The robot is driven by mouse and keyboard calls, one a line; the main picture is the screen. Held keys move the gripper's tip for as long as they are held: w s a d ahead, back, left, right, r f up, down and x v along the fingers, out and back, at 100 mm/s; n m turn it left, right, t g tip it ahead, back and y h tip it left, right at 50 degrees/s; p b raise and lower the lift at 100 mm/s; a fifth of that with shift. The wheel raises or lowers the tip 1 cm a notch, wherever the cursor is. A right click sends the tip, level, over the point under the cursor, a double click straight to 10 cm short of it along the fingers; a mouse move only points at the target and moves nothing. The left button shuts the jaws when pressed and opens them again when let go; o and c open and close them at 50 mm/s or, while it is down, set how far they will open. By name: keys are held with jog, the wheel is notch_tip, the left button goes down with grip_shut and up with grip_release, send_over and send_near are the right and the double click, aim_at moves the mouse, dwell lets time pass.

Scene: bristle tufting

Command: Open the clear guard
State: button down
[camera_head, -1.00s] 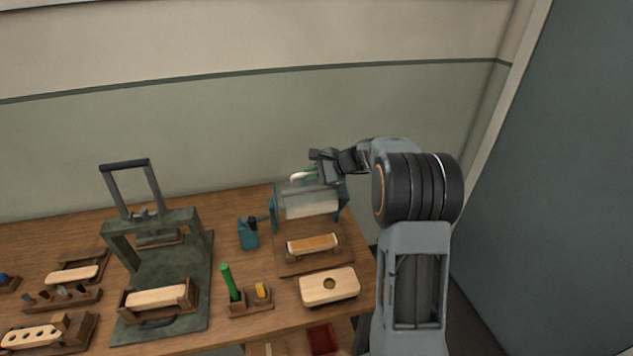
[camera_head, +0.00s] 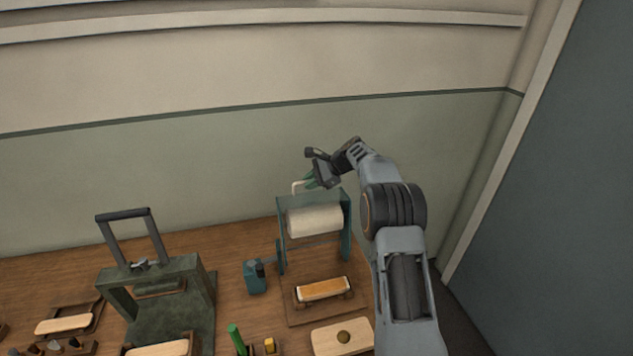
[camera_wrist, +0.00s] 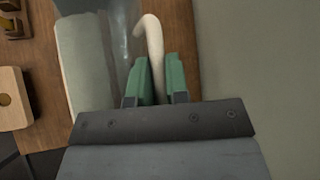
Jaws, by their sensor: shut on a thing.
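The teal machine (camera_head: 346,228) stands at the right of the bench with a pale roller (camera_head: 315,220) across it. The clear guard is hard to make out in the head view; in the wrist view it shows as a see-through sheet (camera_wrist: 118,35) beside the roller. Its white bent handle (camera_head: 297,186) rises above the roller and also shows in the wrist view (camera_wrist: 151,35). My gripper (camera_head: 311,181) is above the machine's top. Its green fingers are shut on the handle, one on each side. The front of the roller shows uncovered.
A wooden brush block (camera_head: 323,289) sits on a board before the machine. A dark green press (camera_head: 180,285) with a tall handle is farther left. The wall is close behind the bench.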

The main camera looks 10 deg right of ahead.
jog(key=shift+w+d+f+g, duration=0.1)
jog(key=shift+w+f+g, duration=0.1)
jog(key=shift+w, duration=0.25)
jog(key=shift+w+d+f+g, duration=0.1)
jog(key=shift+w+f, duration=0.05)
jog(key=shift+w, duration=0.25)
jog(key=shift+a+f, duration=0.1)
jog(key=c, duration=1.1)
grip_release()
jog(key=v, duration=1.4)
